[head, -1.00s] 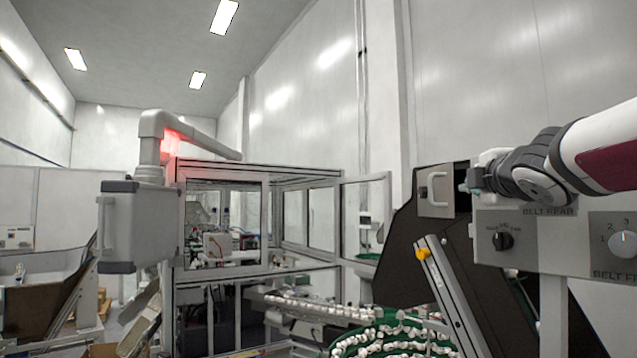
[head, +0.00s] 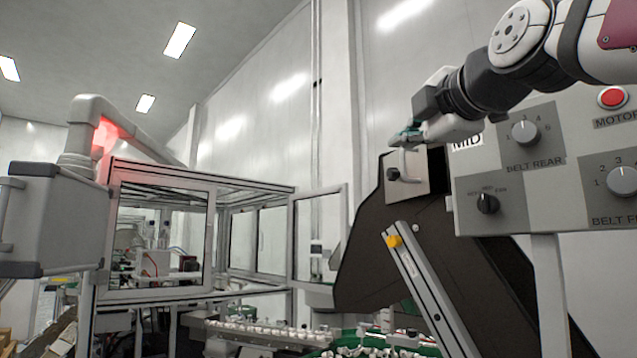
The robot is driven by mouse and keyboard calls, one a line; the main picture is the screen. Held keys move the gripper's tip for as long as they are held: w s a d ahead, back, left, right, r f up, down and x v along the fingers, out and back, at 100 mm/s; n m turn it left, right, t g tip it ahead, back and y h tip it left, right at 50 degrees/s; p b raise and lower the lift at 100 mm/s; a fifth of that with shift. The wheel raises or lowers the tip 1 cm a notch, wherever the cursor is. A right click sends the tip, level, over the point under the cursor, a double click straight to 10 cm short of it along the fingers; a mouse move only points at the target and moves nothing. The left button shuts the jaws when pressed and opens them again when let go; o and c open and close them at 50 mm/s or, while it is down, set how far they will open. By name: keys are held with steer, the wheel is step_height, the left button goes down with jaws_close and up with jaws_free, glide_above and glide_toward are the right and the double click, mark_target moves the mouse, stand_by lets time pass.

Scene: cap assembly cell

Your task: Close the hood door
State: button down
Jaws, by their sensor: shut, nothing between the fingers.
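A small light grey door panel (head: 418,183) with a handle (head: 403,163) and a dark knob sits at the top of the dark hood (head: 375,245), left of the control panel. It seems to be the hood door; I cannot tell its exact opening angle. My gripper (head: 404,137) is shut and empty. In the picture it is at the panel's upper edge, just above the handle, and overlaps the panel's top. I cannot tell whether it touches the panel.
The control panel (head: 560,222) with knobs and a red button (head: 612,97) is close below my arm on the right. A slanted metal rail (head: 435,300) rises before the hood. A glazed framed enclosure (head: 200,230) with an open glass door (head: 321,236) stands to the left.

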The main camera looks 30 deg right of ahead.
steer(key=w+d+p, duration=0.2)
steer(key=w+d, duration=0.4)
steer(key=w, duration=0.3)
steer(key=shift+w, duration=0.35)
steer(key=shift+d, duration=0.15)
steer(key=shift+s+d+b, duration=0.55)
steer(key=shift+d+b, duration=0.25)
steer(key=shift+b, duration=0.2)
